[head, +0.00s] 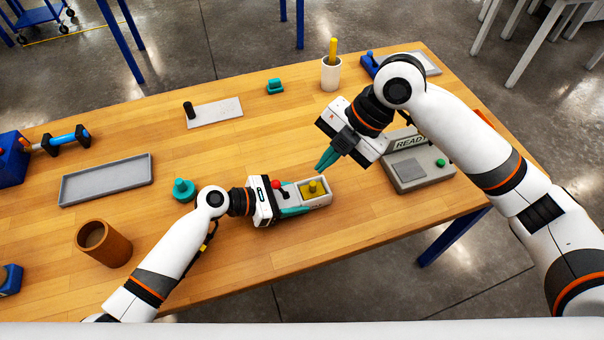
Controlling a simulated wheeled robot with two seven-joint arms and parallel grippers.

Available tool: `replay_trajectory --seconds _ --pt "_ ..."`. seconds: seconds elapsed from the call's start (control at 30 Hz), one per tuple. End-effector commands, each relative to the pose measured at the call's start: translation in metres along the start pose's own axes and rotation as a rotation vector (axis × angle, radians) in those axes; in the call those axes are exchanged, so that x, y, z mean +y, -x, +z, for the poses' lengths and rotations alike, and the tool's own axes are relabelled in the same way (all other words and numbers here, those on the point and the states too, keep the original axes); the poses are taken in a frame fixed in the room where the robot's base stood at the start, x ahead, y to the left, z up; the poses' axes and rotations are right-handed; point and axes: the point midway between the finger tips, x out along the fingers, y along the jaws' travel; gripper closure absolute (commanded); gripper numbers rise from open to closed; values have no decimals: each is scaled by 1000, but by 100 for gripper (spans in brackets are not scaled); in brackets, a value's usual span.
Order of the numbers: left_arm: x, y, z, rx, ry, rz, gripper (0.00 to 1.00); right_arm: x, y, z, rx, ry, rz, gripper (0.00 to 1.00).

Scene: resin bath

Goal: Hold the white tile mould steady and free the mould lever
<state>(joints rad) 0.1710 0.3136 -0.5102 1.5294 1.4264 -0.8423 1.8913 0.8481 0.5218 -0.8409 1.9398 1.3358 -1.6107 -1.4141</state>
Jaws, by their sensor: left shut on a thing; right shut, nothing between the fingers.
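The white tile mould (326,200) lies near the front middle of the table, with a yellow block and knob (313,188) in it. A red ball knob (276,184), which looks like the mould lever, shows at its left end; its shaft is mostly hidden. My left gripper (298,200) is shut on the mould from the left, with a teal finger along the near side. My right gripper (321,167) is shut and empty, its teal fingertips above and behind the mould, apart from it and from the red knob.
A grey box marked READY (408,172) stands right of the mould. A teal knobbed piece (184,190), a brown cup (103,243) and a grey tray (105,181) lie to the left. A white cup (331,75) stands behind. The table between is clear.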

Motion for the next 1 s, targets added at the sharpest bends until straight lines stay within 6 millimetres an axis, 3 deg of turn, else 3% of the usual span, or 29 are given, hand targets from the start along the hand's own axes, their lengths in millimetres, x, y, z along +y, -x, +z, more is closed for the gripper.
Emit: replay_trajectory --seconds 0.2,0.43,0.9,1.0 --pt "-1 0 0 0 1 -1 78 -7 9 -25 -84 172 65 100" --pt "-1 0 0 0 1 -2 78 -7 1 -30 -125 240 81 100" --pt "0 0 0 0 1 -1 78 2 -92 -19 -125 237 82 100" --pt "0 0 0 0 1 -1 78 -14 -100 -17 -123 239 79 100"
